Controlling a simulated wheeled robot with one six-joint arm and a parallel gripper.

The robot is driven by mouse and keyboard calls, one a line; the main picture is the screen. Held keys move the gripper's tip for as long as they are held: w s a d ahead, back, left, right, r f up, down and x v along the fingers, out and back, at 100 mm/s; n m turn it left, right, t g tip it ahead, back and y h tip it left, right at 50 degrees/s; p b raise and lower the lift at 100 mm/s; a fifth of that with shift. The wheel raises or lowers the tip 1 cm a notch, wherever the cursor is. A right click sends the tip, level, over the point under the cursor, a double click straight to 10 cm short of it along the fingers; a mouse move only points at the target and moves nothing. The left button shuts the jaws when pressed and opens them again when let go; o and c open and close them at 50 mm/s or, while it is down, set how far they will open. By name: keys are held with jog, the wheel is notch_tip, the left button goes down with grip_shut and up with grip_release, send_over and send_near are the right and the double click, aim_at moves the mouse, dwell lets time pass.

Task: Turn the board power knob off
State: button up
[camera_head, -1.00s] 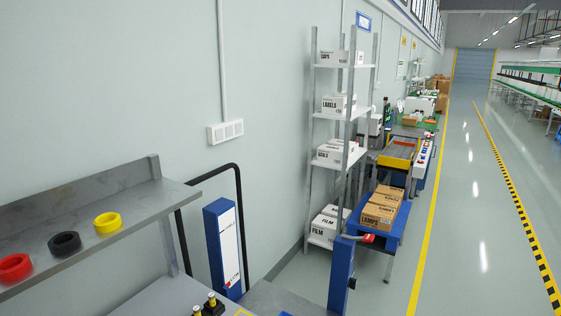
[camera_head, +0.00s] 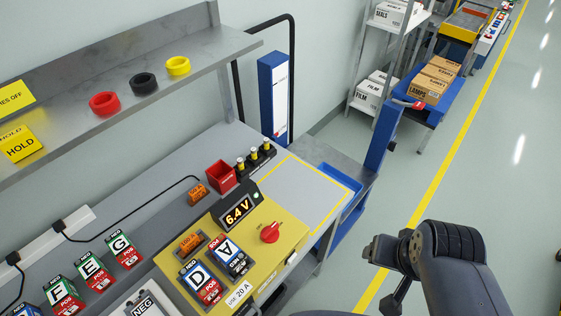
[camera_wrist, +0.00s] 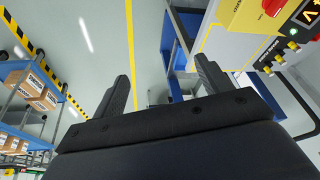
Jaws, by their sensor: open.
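The yellow board (camera_head: 274,257) sits on the grey bench in the head view, with a red power knob (camera_head: 270,233) on its right part. Its display (camera_head: 238,212) reads 6.4 V, and a small green light (camera_head: 256,195) is lit beside it. Blocks D (camera_head: 200,281) and A (camera_head: 230,257) sit in the board. In the wrist view the knob (camera_wrist: 272,7) is at the top right, partly cut by the edge. My gripper (camera_wrist: 163,75) is open and empty, apart from the board, over the aisle side. In the head view my arm is right of the bench.
Blocks E (camera_head: 91,267), G (camera_head: 123,249) and F (camera_head: 62,291) stand left of the board. A red box (camera_head: 221,176) and yellow-topped posts (camera_head: 254,153) stand behind it. A shelf (camera_head: 130,95) overhangs the bench's back. The aisle floor (camera_head: 480,190) is clear.

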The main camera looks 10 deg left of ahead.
jog(key=shift+w+a+r, duration=0.1)
jog(key=shift+w+a, duration=0.15)
jog(key=shift+w, duration=0.1)
jog(key=shift+c, duration=0.6)
jog(key=shift+m+g+y, duration=0.3)
jog(key=shift+m+g, duration=0.3)
jog(key=w+a, duration=0.4)
jog(key=shift+w+a+r+b, duration=0.35)
jog(key=shift+w+b, duration=0.05)
jog(key=c, duration=0.5)
jog(key=shift+m+g, duration=0.5)
jog(key=shift+g, duration=0.1)
jog(key=w+a, duration=0.2)
jog(key=a, duration=0.1)
jog(key=w+a, duration=0.1)
jog(key=a, duration=0.1)
jog(key=shift+w+a+f, duration=0.1)
jog(key=shift+f, duration=0.2)
jog(key=shift+c, duration=0.6)
jog(key=m+g+b, duration=0.1)
jog(key=m+g, duration=0.1)
send_near(270, 229)
jog(key=f, duration=0.8)
jog(key=shift+a+f+p, duration=0.3)
jog(key=shift+f+p, duration=0.1)
jog(key=shift+c, duration=0.3)
grip_shut()
